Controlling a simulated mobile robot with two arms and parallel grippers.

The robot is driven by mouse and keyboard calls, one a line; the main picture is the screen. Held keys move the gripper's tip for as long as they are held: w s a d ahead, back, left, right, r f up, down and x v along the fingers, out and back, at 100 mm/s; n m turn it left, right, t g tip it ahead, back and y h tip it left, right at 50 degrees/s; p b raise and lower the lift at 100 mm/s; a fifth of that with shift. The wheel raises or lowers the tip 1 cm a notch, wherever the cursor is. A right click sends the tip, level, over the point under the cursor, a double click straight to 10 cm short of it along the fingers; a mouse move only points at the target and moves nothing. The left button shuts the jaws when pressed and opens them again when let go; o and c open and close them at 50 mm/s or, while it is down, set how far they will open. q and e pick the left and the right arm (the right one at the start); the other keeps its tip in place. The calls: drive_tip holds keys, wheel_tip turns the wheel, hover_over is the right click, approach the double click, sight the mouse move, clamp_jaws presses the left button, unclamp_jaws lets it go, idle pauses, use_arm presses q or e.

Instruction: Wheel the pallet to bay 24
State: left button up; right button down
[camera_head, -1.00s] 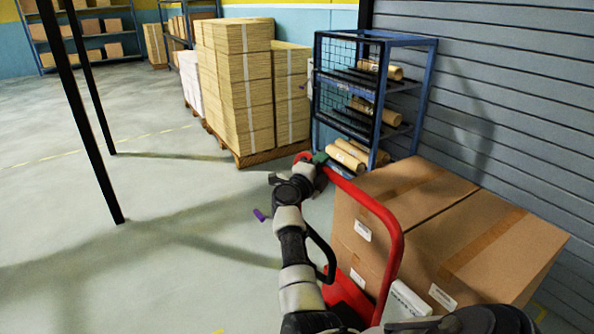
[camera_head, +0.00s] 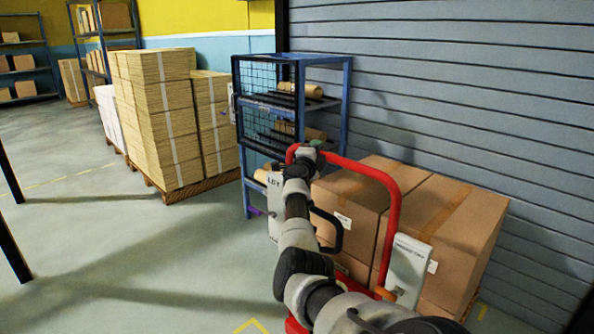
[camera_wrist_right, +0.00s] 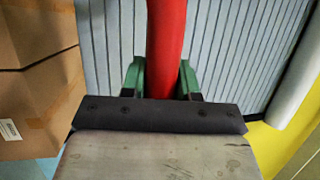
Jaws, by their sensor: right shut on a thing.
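My right arm reaches up from the bottom of the head view. Its gripper (camera_head: 304,153) is at the upper left corner of a red handle (camera_head: 394,222). In the right wrist view, the green fingers of the right gripper (camera_wrist_right: 160,80) are on either side of the red bar (camera_wrist_right: 166,35) and shut on it. Large brown cartons (camera_head: 455,215) stand behind the handle, and one shows at the left of the wrist view (camera_wrist_right: 35,75). My arm hides part of the load's lower side, and I cannot make out a pallet under it. My left gripper is not in view. No bay number is readable.
A blue rack (camera_head: 345,105) with brown rolls stands just beyond the handle. Left of it, tall stacks (camera_head: 160,120) sit on a wooden pallet (camera_head: 190,191). A grey slatted wall (camera_head: 450,90) runs close along the right. Open floor (camera_head: 90,240) lies left, with dark posts at the edge.

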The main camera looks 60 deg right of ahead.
drive_tip(key=shift+s+d+f+b, duration=0.1)
drive_tip(key=shift+s+d+b, duration=0.15)
drive_tip(key=shift+d, duration=0.35)
drive_tip(key=shift+s+d+f+b, duration=0.1)
drive_tip(key=shift+s+d+b, duration=0.1)
drive_tip(key=shift+d+b, duration=0.3)
drive_tip(key=shift+s+d+b, duration=0.2)
drive_tip(key=shift+d, duration=0.45)
drive_tip(key=c, duration=1.1)
unclamp_jaws()
drive_tip(key=shift+w+a, duration=0.15)
drive_tip(key=shift+w, duration=0.05)
drive_tip(key=shift+o, duration=1.2)
drive_tip(key=shift+w, duration=0.35)
drive_tip(key=shift+w+f, duration=0.1)
use_arm(q)
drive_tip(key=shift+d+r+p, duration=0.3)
drive_tip(key=shift+p, duration=1.4)
use_arm(e)
drive_tip(key=shift+s+v, duration=0.1)
drive_tip(key=shift+v, duration=2.5)
drive_tip(key=shift+s+v, duration=0.15)
drive_tip(key=shift+v, duration=2.45)
